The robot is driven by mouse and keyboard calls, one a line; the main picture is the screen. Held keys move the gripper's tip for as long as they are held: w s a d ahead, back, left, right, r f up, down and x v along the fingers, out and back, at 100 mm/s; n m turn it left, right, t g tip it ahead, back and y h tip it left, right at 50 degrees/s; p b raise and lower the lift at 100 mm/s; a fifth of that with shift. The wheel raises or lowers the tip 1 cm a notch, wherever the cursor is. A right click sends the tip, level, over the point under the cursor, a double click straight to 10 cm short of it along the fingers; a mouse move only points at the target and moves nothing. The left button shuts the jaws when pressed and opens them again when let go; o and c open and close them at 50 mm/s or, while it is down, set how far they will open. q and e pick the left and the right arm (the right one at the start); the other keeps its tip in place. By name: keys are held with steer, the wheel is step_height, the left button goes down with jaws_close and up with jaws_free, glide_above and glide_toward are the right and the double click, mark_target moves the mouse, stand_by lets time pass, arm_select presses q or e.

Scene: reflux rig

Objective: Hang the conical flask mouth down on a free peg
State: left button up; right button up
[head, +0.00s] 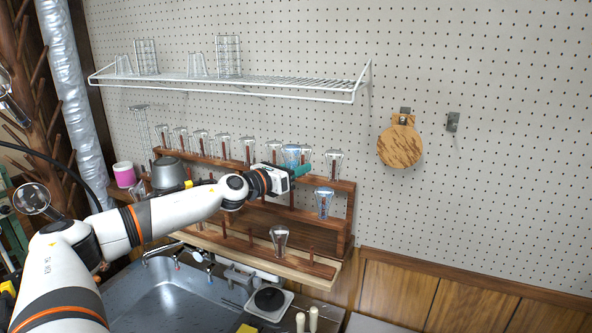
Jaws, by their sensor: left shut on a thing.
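My left gripper (300,171) reaches in from the left to the upper part of the wooden peg rack (346,222). Its teal fingers are shut on what looks like the clear, bluish conical flask (291,154), which shows just above them. The gripper hides the flask's lower part, and I cannot tell whether it touches a peg. Several glass vessels hang along the upper row. A bluish one (324,203) hangs on the middle row, and a clear one (280,240) is on the bottom row. Bare pegs (250,237) show on the bottom row. My right gripper is not in view.
A white wire shelf (300,88) with glassware is above the rack. A metal sink (180,297) lies below. A grey pot (168,173) and a pink-and-white tub (124,174) stand at the left. A round wooden board (400,147) hangs on the pegboard, clear around it.

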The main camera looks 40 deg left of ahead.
mark_target(291, 203)
arm_select(q)
steer(key=shift+w+a+f+b, duration=0.15)
steer(key=shift+w+f+b, duration=0.05)
steer(key=shift+f+b, duration=1.1)
steer(key=shift+w+a+f+b, duration=0.2)
steer(key=shift+f+b, duration=0.95)
steer(key=shift+f, duration=0.3)
steer(key=shift+w+a+f+b, duration=0.15)
steer(key=shift+w+f+b, duration=0.05)
steer(key=shift+f+b, duration=1.1)
steer(key=shift+f, duration=0.3)
steer(key=shift+f+b, duration=0.7)
steer(key=shift+b, duration=0.1)
steer(key=o, duration=1.1)
steer(key=shift+c, duration=0.2)
steer(key=shift+f, duration=0.1)
